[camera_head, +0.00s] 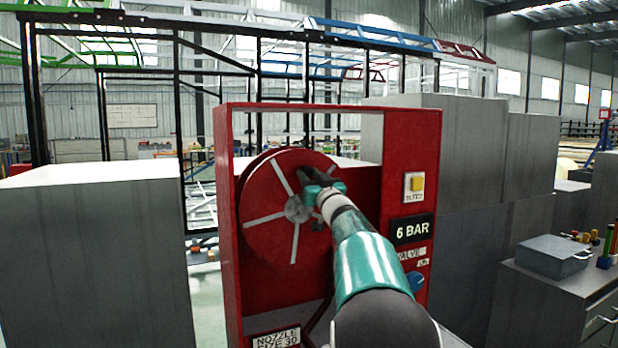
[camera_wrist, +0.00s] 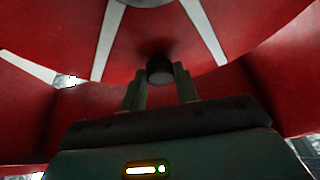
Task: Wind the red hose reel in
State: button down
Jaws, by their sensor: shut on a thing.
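The red hose reel (camera_head: 262,212) is a round red disc with pale spokes and a grey hub, standing upright in a red frame (camera_head: 227,250). My gripper (camera_head: 308,180) is in front of the disc, up and slightly right of the hub. In the wrist view, the red disc (camera_wrist: 165,28) fills the upper part. A short dark knob (camera_wrist: 160,70) stands out from it between the fingers of my gripper (camera_wrist: 158,88), which are shut on it. My gripper and arm hide part of the disc's right side in the head view.
The frame's right panel carries a yellow button (camera_head: 417,184), a "6 BAR" sign (camera_head: 411,230) and a blue valve knob (camera_head: 416,281). Grey blocks stand at left (camera_head: 95,250) and right (camera_head: 470,180).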

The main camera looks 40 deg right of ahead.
jog(key=s+d+f+m+g+h, duration=0.1)
jog(key=d+f+m+g+h, duration=0.2)
jog(key=m, duration=0.8)
jog(key=s+d+f+m+g+h, duration=0.1)
jog(key=d+f+m+g+h, duration=0.2)
jog(key=f+m, duration=0.4)
jog(key=shift+s+d+f+m+g+h, duration=0.3)
jog(key=shift+d+m+g, duration=0.3)
jog(key=shift+d+m, duration=0.95)
jog(key=shift+a+m, duration=0.3)
jog(key=shift+m, duration=0.05)
jog(key=c, duration=1.1)
grip_release()
jog(key=shift+o, duration=0.2)
jog(key=shift+s+a, duration=0.1)
jog(key=v, duration=1.3)
jog(key=shift+s+a, duration=0.15)
jog(key=shift+s, duration=0.05)
